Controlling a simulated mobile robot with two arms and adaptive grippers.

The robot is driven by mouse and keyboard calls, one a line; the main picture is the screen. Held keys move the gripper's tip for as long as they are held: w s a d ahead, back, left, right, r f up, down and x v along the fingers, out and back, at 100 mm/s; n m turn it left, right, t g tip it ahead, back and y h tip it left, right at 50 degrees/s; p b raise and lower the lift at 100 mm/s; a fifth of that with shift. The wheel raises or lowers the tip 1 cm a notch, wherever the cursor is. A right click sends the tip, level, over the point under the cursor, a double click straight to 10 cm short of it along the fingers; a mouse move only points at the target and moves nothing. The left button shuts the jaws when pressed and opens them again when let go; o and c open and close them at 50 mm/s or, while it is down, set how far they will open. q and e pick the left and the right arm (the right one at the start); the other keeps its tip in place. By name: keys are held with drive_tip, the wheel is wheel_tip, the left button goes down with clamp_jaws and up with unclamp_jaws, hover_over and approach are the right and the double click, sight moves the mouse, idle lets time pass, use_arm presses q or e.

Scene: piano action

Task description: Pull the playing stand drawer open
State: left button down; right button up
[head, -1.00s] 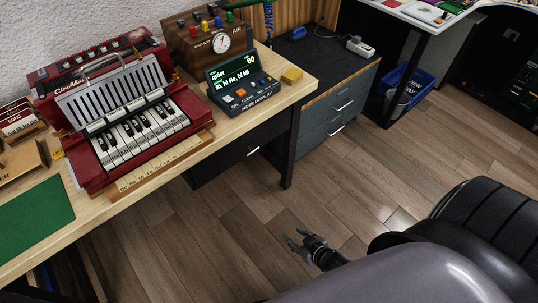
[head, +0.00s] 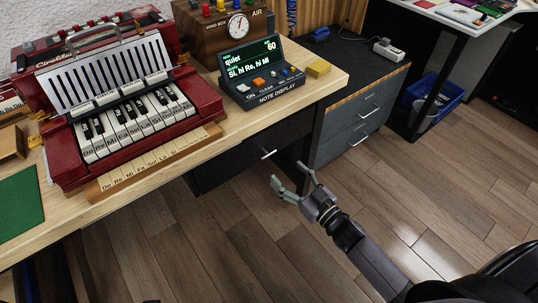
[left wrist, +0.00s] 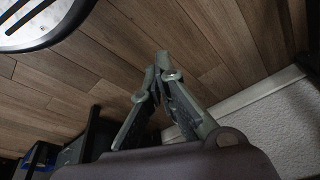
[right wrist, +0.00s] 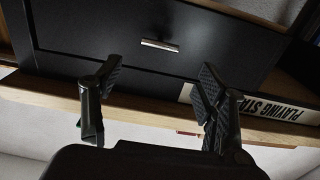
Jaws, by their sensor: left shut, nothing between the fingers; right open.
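The playing stand's black drawer (head: 232,168) sits under the front edge of the wooden table top, with a small silver bar handle (head: 268,154). The drawer front (right wrist: 110,30) and its handle (right wrist: 160,45) also show in the right wrist view, which is upside down. My right gripper (head: 288,174) is open and empty, in front of the drawer near the handle and apart from it. In the right wrist view its fingers (right wrist: 157,76) are spread wide, with the handle seen between and beyond them. My left gripper (left wrist: 165,68) is shut and empty over the wood floor, outside the head view.
A red accordion-like keyboard (head: 130,110), a note display (head: 262,75) and a yellow block (head: 318,69) stand on the table top (head: 215,143). A grey drawer cabinet (head: 355,118) with similar handles stands to the right. The floor (head: 200,240) before the drawer is clear.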

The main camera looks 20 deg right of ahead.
sight(269, 155)
use_arm(q)
drive_tip(key=v, duration=0.2)
drive_tip(key=w+b+v, duration=0.1)
drive_tip(key=v, duration=0.2)
drive_tip(key=shift+r, duration=0.35)
use_arm(e)
drive_tip(key=x, duration=1)
clamp_jaws()
